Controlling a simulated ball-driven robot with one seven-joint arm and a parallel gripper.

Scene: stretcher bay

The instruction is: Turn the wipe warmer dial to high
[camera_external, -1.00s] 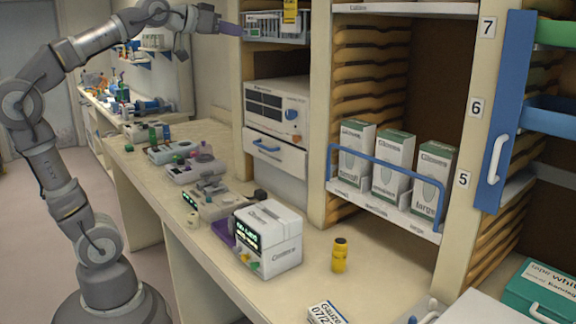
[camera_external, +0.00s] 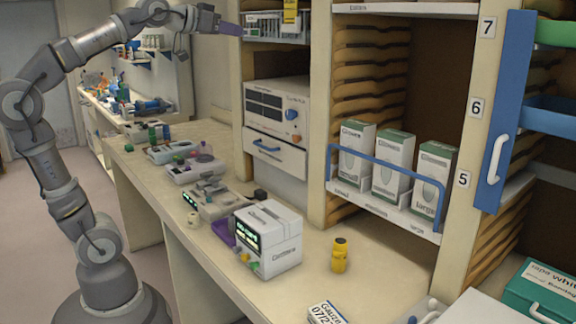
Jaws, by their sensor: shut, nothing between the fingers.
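A white box with a dark slotted front (camera_external: 277,103), which appears to be the wipe warmer, stands on a shelf in the middle of the picture. The dial's setting marks are too small to read. My gripper (camera_external: 236,29) has purple fingers pointing right. It is shut and empty, above and to the left of the box, apart from it, near the upper wire basket.
A wire basket (camera_external: 275,27) with a yellow tag sits on the shelf above the box. A drawer with a blue handle (camera_external: 265,148) is below it. Upright posts flank this bay. A white monitor (camera_external: 268,238), a yellow bottle (camera_external: 340,256) and several devices stand on the counter.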

